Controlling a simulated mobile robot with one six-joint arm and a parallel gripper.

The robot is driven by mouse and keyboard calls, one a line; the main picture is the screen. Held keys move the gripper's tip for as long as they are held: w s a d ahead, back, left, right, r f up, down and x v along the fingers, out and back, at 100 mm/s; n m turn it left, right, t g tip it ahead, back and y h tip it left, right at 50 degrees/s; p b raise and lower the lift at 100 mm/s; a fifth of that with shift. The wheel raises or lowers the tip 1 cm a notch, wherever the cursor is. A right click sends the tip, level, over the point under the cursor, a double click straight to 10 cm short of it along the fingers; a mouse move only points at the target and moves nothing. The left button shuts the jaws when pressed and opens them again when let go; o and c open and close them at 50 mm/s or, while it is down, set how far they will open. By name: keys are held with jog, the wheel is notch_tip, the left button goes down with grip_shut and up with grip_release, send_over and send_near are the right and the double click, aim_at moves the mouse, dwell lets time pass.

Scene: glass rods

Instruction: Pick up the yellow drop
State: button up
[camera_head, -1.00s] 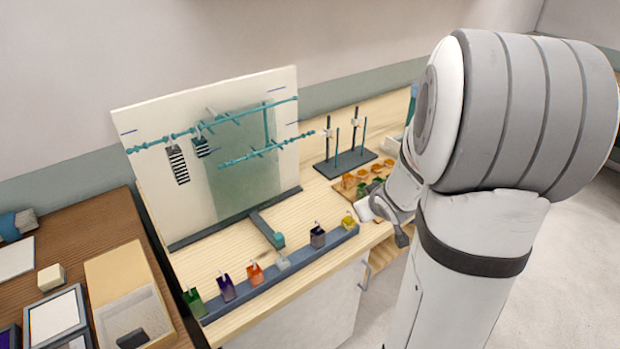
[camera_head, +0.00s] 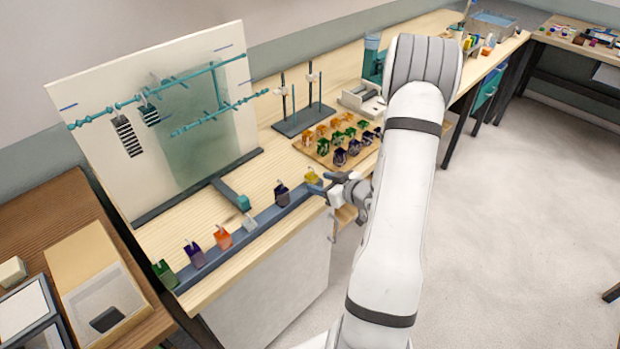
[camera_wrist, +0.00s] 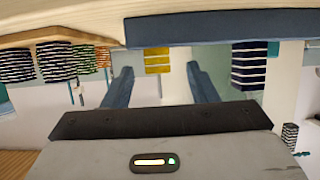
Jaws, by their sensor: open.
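The yellow drop (camera_head: 311,175) sits at the right end of a blue-grey rail (camera_head: 250,232) along the table's front edge. In the wrist view it shows as a yellow striped block (camera_wrist: 157,61), upside down under the rail (camera_wrist: 215,28). My gripper (camera_head: 320,183) is open beside the yellow drop, on its right side in the head view. In the wrist view the two blue fingers (camera_wrist: 160,72) stand left and right of the drop with a gap on each side. The exact distance between fingertips and drop is hard to tell.
A dark drop (camera_head: 283,194) is the nearest neighbour on the rail; it also shows in the wrist view (camera_wrist: 249,66). Orange (camera_head: 222,237), purple (camera_head: 194,254) and green (camera_head: 164,273) drops stand further left. A wooden tray (camera_head: 317,154) of coloured pieces lies behind my gripper.

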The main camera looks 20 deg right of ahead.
aim_at(315, 180)
jog(key=x, duration=0.3)
jog(key=shift+w+f+p, duration=0.1)
jog(key=shift+w+p, duration=0.05)
jog(key=shift+p, duration=0.15)
jog(key=c, duration=1.1)
